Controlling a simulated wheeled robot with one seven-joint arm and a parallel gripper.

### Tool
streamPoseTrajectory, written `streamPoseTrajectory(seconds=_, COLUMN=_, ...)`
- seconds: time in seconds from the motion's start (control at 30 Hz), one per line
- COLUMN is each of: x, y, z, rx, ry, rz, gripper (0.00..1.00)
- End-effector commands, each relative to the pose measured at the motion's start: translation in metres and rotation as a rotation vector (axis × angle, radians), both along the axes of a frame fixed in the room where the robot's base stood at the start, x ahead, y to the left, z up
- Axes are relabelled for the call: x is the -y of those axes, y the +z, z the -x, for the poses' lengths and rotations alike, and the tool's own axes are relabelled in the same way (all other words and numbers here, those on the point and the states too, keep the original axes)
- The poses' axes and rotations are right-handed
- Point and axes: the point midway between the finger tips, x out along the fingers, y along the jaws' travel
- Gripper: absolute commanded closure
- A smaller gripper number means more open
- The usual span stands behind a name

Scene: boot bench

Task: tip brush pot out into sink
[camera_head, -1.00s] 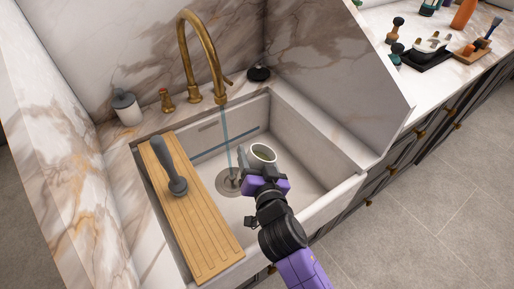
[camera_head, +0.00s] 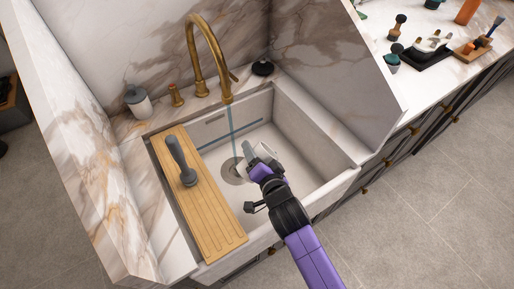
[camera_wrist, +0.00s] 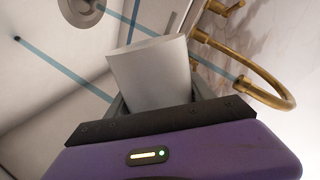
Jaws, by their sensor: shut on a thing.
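The brush pot (camera_head: 266,151) is a white cup held in my gripper (camera_head: 257,164), inside the sink (camera_head: 303,153). It is tilted over toward the faucet side, and its inside is mostly hidden in the head view. In the wrist view the pot (camera_wrist: 152,75) stands between the two fingers of my gripper (camera_wrist: 155,95), which is shut on it. The sink drain (camera_head: 233,171) lies just left of the pot.
A wooden drainboard (camera_head: 205,215) with a grey-handled brush (camera_head: 182,161) spans the sink's left side. A soap jar (camera_head: 138,102) and black stopper (camera_head: 263,68) stand behind. A tall marble panel (camera_head: 335,75) rises at the right. Bench items, including a black tray (camera_head: 425,57), lie beyond it.

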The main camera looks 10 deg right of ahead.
Motion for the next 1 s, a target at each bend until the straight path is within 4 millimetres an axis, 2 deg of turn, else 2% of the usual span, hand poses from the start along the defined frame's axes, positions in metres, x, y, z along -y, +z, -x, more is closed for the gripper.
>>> streamPoseTrajectory(seconds=0.03, x=0.0, y=0.005, z=-0.001, rx=-0.004, ry=0.0, rz=-0.022, gripper=1.0)
streamPoseTrajectory(seconds=0.7, x=0.002, y=-0.005, z=-0.001, rx=-0.132, ry=-0.003, rz=-0.424, gripper=1.0)
streamPoseTrajectory(seconds=1.0, x=0.006, y=-0.002, z=-0.003, rx=-0.201, ry=-0.002, rz=-0.637, gripper=1.0)
